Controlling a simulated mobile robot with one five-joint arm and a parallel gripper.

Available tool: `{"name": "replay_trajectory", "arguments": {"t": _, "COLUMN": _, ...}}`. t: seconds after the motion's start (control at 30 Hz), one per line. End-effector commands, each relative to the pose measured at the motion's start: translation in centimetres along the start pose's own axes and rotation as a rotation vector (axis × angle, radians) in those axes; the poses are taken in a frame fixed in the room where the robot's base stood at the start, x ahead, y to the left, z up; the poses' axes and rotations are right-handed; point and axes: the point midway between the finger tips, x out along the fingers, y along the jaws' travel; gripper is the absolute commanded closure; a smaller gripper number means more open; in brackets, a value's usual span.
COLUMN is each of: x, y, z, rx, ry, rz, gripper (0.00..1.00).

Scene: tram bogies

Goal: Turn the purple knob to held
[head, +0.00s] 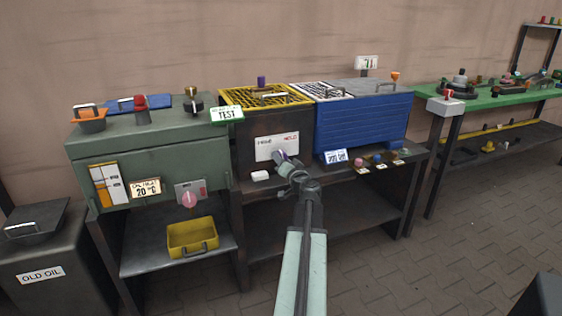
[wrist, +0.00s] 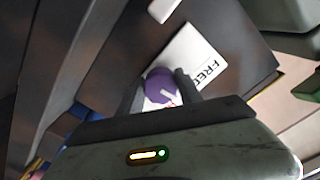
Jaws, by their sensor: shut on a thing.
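The purple knob (wrist: 161,84) sits on a white plate (wrist: 196,57) on the front of a dark cabinet. In the head view the plate (head: 264,148) reads FREE at its left and HELD in red at its right. My gripper (wrist: 160,88) is shut on the knob, one finger on each side of it.
A white block (head: 260,175) sits below the plate. A green cabinet (head: 150,150) with a pink knob (head: 188,199) is at left.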

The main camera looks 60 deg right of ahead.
Motion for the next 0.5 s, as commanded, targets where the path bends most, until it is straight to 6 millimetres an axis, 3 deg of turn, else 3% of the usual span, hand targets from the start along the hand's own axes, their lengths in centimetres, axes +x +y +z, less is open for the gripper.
{"name": "replay_trajectory", "arguments": {"t": 0.5, "x": 0.35, "y": -0.44, "z": -0.18, "rx": 0.488, "ry": 0.0, "rz": -0.004, "gripper": 0.98}}
